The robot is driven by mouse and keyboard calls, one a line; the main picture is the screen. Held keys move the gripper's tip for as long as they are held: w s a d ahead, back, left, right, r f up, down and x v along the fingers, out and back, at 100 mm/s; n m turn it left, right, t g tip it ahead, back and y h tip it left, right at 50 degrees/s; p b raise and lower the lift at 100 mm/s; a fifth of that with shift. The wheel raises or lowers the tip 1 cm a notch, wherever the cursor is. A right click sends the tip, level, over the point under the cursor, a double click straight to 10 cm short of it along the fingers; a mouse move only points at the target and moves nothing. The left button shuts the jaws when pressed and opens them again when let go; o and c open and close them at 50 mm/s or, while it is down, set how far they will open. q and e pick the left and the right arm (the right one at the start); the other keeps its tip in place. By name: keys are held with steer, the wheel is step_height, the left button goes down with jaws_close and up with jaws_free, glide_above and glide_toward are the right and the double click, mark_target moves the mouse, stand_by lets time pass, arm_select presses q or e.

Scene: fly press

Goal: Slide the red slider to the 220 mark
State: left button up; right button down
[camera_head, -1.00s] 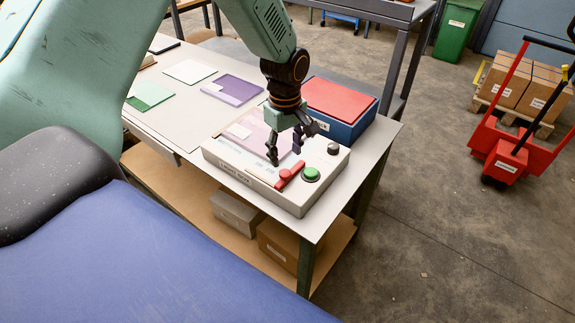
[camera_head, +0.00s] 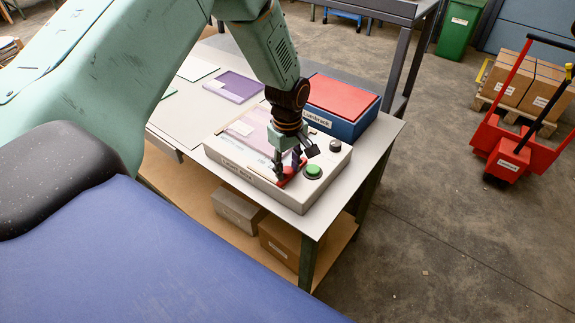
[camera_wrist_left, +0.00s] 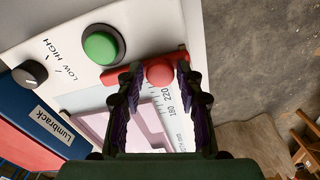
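The red slider (camera_wrist_left: 115,78) is a flat bar with a round red knob (camera_wrist_left: 160,72), set across a printed scale on the light grey press unit (camera_head: 232,166). In the wrist view the slider lies just beyond the printed 220 (camera_wrist_left: 166,92), away from the 180 mark. My left gripper (camera_wrist_left: 160,68) is open, with one dark finger on each side of the knob; whether the fingers touch it is unclear. In the head view the left gripper (camera_head: 287,167) is down over the slider (camera_head: 283,182) and partly hides it. My right gripper is not in view.
A green button (camera_wrist_left: 103,46) stands close beside the slider. A dark LOW/HIGH dial (camera_wrist_left: 30,73) is farther off. A blue Lumbrack box with a red top (camera_head: 342,97) stands behind the unit. A purple sheet (camera_head: 234,87) lies on the table.

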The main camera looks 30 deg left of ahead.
arm_select(q)
jaws_close()
stand_by(0.3)
steer(key=a, duration=0.2)
steer(key=a+p, duration=0.1)
steer(key=a, duration=0.1)
steer(key=shift+w+r, duration=0.1)
steer(key=shift+w, duration=0.1)
steer(key=shift+a, duration=0.45)
steer(key=shift+d, duration=0.1)
jaws_free()
steer(key=o, duration=0.4)
